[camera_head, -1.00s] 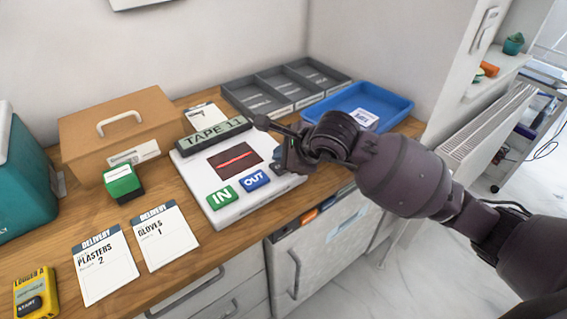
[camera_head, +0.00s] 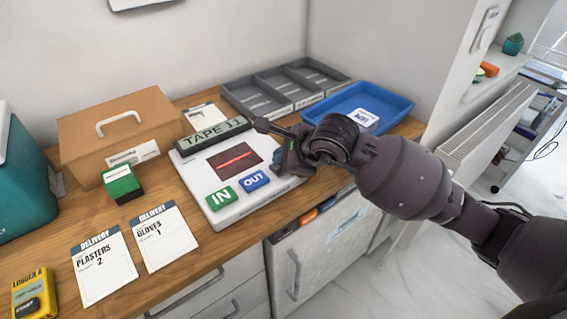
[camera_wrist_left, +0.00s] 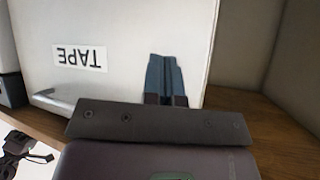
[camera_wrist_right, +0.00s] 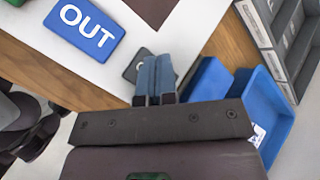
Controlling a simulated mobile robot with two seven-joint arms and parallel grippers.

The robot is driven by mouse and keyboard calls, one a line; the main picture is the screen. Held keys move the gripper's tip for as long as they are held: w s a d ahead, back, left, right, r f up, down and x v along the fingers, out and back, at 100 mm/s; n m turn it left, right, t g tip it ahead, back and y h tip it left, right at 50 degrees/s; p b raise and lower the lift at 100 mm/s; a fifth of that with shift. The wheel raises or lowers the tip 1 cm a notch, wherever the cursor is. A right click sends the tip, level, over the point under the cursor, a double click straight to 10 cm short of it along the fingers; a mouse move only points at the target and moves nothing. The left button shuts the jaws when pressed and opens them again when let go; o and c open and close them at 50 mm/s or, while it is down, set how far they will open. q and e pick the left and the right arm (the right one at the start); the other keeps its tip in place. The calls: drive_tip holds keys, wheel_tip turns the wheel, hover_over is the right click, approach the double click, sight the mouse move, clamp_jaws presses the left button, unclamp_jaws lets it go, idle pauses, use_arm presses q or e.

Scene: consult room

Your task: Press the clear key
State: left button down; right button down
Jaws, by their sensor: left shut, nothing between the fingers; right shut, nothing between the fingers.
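The white scanner unit (camera_head: 203,203) lies on the counter, with a green IN key (camera_head: 222,197), a blue OUT key (camera_head: 256,180) and a raised display reading TAPE 11 (camera_head: 214,135). A dark grey key (camera_wrist_right: 131,72), likely the clear key, shows beside OUT (camera_wrist_right: 85,27) in the right wrist view, partly covered by my fingers. My right gripper (camera_head: 284,164) is shut and empty at the unit's right side. Its fingertips (camera_wrist_right: 155,60) overlap this key; contact cannot be told. My left gripper (camera_wrist_left: 164,60) is shut and empty before a white front labelled TAPE.
A blue tray (camera_head: 399,107) and a grey divided tray (camera_head: 235,98) stand behind the unit. A cardboard box (camera_head: 85,130), a green block (camera_head: 122,183), two delivery cards (camera_head: 105,270) and a yellow logger (camera_head: 45,290) are to the left.

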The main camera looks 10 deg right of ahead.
use_arm(q)
drive_tip(key=shift+s+f, duration=0.1)
drive_tip(key=shift+f, duration=0.05)
use_arm(e)
drive_tip(key=shift+f, duration=0.25)
drive_tip(key=shift+r, duration=0.1)
idle(0.3)
use_arm(q)
drive_tip(key=shift+w+r+p, duration=0.3)
drive_tip(key=shift+r+p, duration=0.15)
drive_tip(key=shift+r, duration=0.35)
use_arm(e)
drive_tip(key=shift+r, duration=0.9)
